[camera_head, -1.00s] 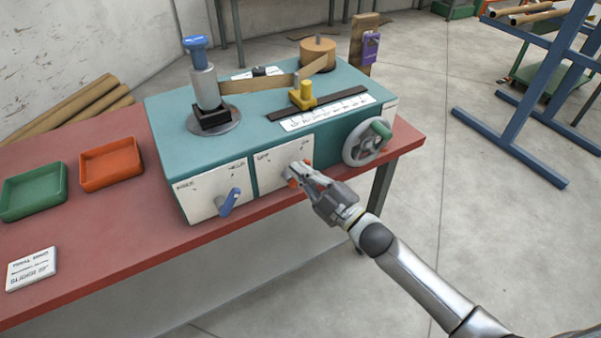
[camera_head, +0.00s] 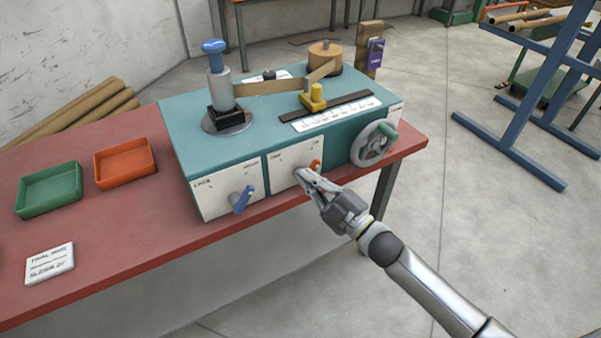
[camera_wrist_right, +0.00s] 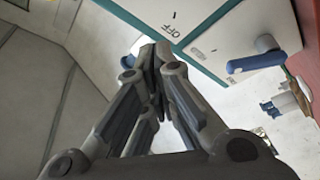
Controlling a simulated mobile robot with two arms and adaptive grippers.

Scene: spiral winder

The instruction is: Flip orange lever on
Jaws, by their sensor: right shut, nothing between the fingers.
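The orange lever (camera_head: 316,165) is on the white right-hand panel (camera_head: 285,177) at the front of the teal winder. Only a small part of it shows, just behind my right fingertips. My right gripper (camera_head: 301,174) is shut and empty, its tips close to the panel and lever; I cannot tell if they touch. In the right wrist view the shut fingers (camera_wrist_right: 156,50) point at the panel near an "OFF" mark (camera_wrist_right: 165,30). The lever is hidden there, so its exact position is unclear. My left gripper is not in view.
A blue lever (camera_head: 242,199) sits on the panel to the left, and a grey handwheel (camera_head: 366,150) to the right. The blue-topped post (camera_head: 216,75) stands on the winder. Green (camera_head: 22,207) and orange (camera_head: 98,178) trays lie on the red table. Open floor lies right.

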